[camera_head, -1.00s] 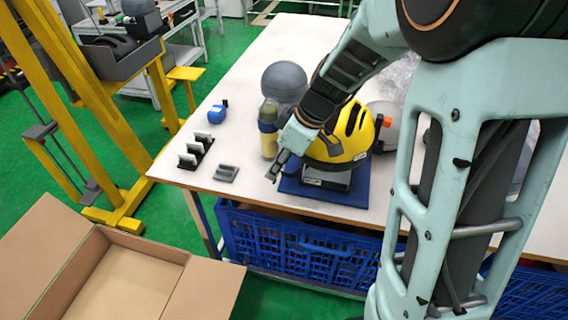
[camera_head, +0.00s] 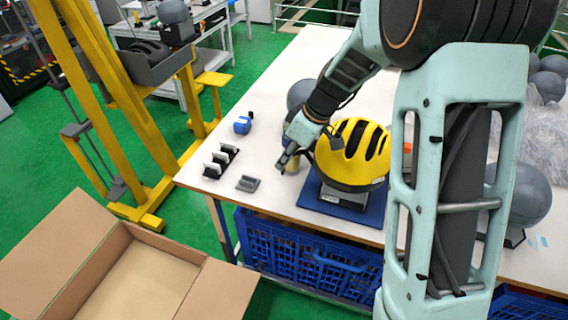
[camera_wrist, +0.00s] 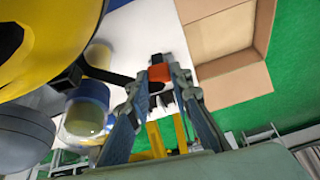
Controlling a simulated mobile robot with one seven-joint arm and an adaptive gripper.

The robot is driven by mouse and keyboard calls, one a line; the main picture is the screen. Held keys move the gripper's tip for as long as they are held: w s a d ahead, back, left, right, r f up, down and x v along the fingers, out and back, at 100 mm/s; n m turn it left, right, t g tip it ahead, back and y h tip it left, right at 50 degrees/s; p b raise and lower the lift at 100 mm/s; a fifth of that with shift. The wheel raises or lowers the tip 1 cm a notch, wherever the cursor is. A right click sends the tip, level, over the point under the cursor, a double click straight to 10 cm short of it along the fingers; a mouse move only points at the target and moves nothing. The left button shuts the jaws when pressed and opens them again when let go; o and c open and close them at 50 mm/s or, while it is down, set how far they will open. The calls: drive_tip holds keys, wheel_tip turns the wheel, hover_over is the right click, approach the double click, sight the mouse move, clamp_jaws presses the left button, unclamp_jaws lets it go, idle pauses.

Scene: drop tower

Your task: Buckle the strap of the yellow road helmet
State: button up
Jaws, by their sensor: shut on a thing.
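The yellow road helmet (camera_head: 353,152) with dark vents sits on a grey stand over a blue mat (camera_head: 375,213) at the table's front edge. Its yellow shell also fills the upper left of the wrist view (camera_wrist: 45,50). My gripper (camera_head: 286,163) is just left of the helmet, above the table. In the wrist view, its fingertips (camera_wrist: 158,80) are shut on an orange buckle piece (camera_wrist: 159,73). A black strap (camera_wrist: 105,75) runs from the helmet side to my fingertips. The strap's other end is not clearly visible.
A bottle (camera_wrist: 86,116) stands close by my gripper, mostly hidden in the head view. A grey sphere (camera_head: 299,94) is behind the arm. A blue object (camera_head: 243,124), a black rack (camera_head: 221,160) and a grey block (camera_head: 248,184) lie left. An open cardboard box (camera_head: 60,245) is front left.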

drive_tip(key=shift+w+d+r+p, duration=1.05)
drive_tip(key=shift+w+d+r, duration=1)
drive_tip(key=shift+r, duration=0.15)
drive_tip(key=shift+w+d+r+p, duration=1)
drive_tip(key=shift+w+d+r, duration=1)
drive_tip(key=shift+r, duration=0.15)
drive_tip(key=shift+s+a+f+b, duration=0.1)
drive_tip(key=shift+s+f+b, duration=0.05)
drive_tip(key=shift+f+b, duration=0.85)
drive_tip(key=shift+f+b, duration=0.5)
drive_tip(key=shift+b, duration=0.1)
drive_tip(key=shift+s+f+b, duration=0.1)
drive_tip(key=shift+f+b, duration=0.9)
drive_tip(key=shift+f, duration=0.15)
drive_tip(key=shift+f+b, duration=0.25)
drive_tip(key=shift+b, duration=0.15)
drive_tip(key=o, duration=0.9)
drive_tip(key=shift+c, duration=0.2)
drive_tip(key=shift+r, duration=0.15)
